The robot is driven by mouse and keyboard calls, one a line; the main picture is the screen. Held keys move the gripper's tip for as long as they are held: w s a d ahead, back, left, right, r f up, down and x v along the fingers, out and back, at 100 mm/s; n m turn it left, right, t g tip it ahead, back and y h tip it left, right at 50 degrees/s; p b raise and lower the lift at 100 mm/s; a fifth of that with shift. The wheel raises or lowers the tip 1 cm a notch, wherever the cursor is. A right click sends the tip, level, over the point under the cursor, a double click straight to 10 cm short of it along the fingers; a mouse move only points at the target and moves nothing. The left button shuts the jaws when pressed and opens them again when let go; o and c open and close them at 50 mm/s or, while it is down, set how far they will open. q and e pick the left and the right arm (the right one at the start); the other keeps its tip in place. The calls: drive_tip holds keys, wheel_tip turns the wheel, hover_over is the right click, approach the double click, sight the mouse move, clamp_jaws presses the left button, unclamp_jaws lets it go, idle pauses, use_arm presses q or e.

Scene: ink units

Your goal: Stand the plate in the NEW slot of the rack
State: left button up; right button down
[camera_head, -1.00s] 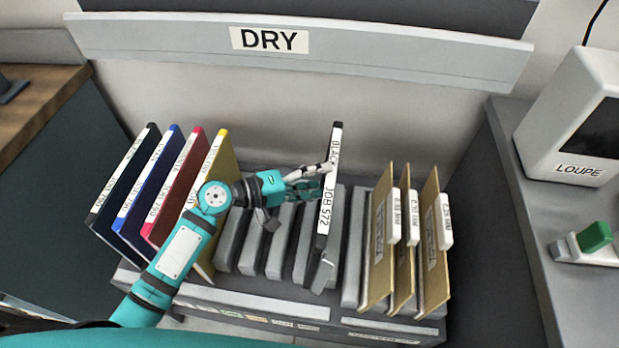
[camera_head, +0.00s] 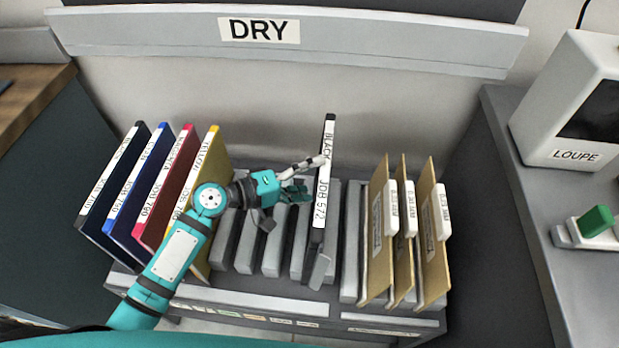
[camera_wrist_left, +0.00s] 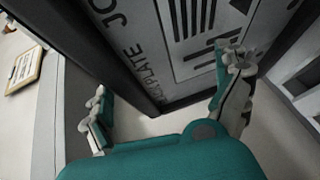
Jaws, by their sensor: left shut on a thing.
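The plate (camera_head: 324,185) has a black edge and a white strip reading BLACK JOB 572. It stands nearly upright, edge toward me, at the grey dividers of the rack (camera_head: 240,297). Whether its lower edge is seated in a slot I cannot tell. My left gripper (camera_head: 303,178) comes from the left and is shut on the plate. The left wrist view shows the gripper's fingers (camera_wrist_left: 165,100) and the plate's printed face (camera_wrist_left: 190,40) close up. The small labels on the rack's front are too small to read, so I cannot pick out NEW. My right gripper is out of view.
Black, blue, red and yellow plates (camera_head: 165,190) lean at the rack's left end. Several tan folders (camera_head: 432,240) with white tabs stand at its right. A rail with a DRY sign (camera_head: 259,30) runs behind. A LOUPE box (camera_head: 570,110) stands on the right counter.

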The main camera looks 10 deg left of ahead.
use_arm(q)
drive_tip(key=f, duration=0.1)
drive_tip(key=s+f, duration=0.1)
drive_tip(key=f, duration=0.1)
drive_tip(key=shift+a+f+g, duration=0.1)
drive_tip(key=shift+g, duration=0.2)
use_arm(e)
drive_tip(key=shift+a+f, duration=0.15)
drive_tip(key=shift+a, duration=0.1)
use_arm(q)
drive_tip(key=o, duration=1.2)
drive_tip(key=r+v, duration=0.2)
drive_tip(key=v, duration=1)
drive_tip(key=shift+w+r, duration=0.3)
drive_tip(key=shift+r, duration=0.05)
wheel_tip(320, 180, up, 5)
drive_tip(key=p, duration=0.4)
drive_tip(key=shift+p, duration=0.3)
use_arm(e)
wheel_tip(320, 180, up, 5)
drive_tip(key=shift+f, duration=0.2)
